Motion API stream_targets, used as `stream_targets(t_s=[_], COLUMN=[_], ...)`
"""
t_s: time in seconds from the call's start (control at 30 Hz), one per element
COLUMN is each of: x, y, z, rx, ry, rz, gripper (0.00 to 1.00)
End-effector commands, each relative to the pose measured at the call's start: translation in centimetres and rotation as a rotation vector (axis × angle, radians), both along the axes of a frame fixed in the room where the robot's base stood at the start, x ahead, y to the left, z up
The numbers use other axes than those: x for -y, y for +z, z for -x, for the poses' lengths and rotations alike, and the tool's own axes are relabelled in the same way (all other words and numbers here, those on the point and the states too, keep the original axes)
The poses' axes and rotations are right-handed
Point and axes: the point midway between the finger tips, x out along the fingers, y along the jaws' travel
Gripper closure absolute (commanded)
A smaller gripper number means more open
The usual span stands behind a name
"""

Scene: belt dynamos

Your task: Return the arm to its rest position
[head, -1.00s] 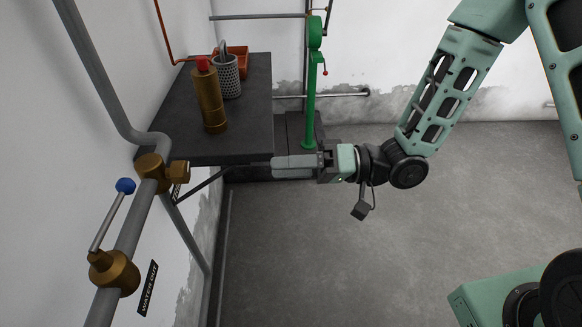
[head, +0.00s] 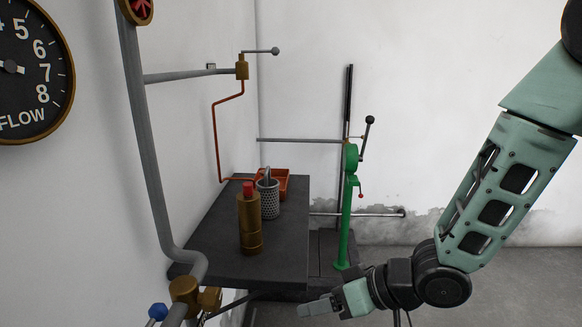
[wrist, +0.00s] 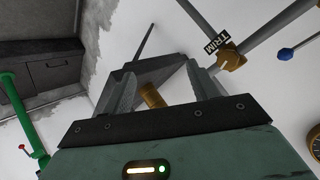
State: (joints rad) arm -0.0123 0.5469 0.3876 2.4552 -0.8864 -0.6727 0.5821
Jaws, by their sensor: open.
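My arm reaches in from the right in the head view, bent at a dark wrist joint. My gripper (head: 312,308) is at the bottom of the picture, by the front right corner of the dark shelf (head: 210,245). In the wrist view my gripper (wrist: 163,80) shows two grey fingers spread apart. A small brass piece (wrist: 152,96) appears between them in the picture, beyond the jaws. I see nothing held.
A brass bottle (head: 250,222), a perforated cup (head: 268,200) and an orange bin (head: 282,180) stand on the shelf. A green post (head: 346,215) with levers stands behind. Grey pipe (head: 143,150) and a flow gauge (head: 30,70) line the left wall. Floor at right is clear.

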Motion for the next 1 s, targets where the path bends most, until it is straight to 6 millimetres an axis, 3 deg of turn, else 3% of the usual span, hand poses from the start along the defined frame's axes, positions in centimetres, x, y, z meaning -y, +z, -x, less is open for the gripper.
stream_targets(t_s=[0.17, 0.27, 0.5, 0.63, 0.77, 1.0], x=[2.7, 4.5, 7.4, 8.0, 8.2, 8.2], y=[2.1, 3.6, 7.5, 8.8, 9.4, 9.4], z=[1.4, 3.9, 12.8, 16.6, 18.3, 18.5], rx=[0.044, 0.01, -0.176, -0.264, -0.307, -0.315], ry=[-0.058, -0.076, -0.034, 0.009, 0.034, 0.037], rz=[0.364, 0.532, 0.773, 0.815, 0.827, 0.829], gripper=[0.41, 0.41, 0.41, 0.41, 0.41, 0.41])
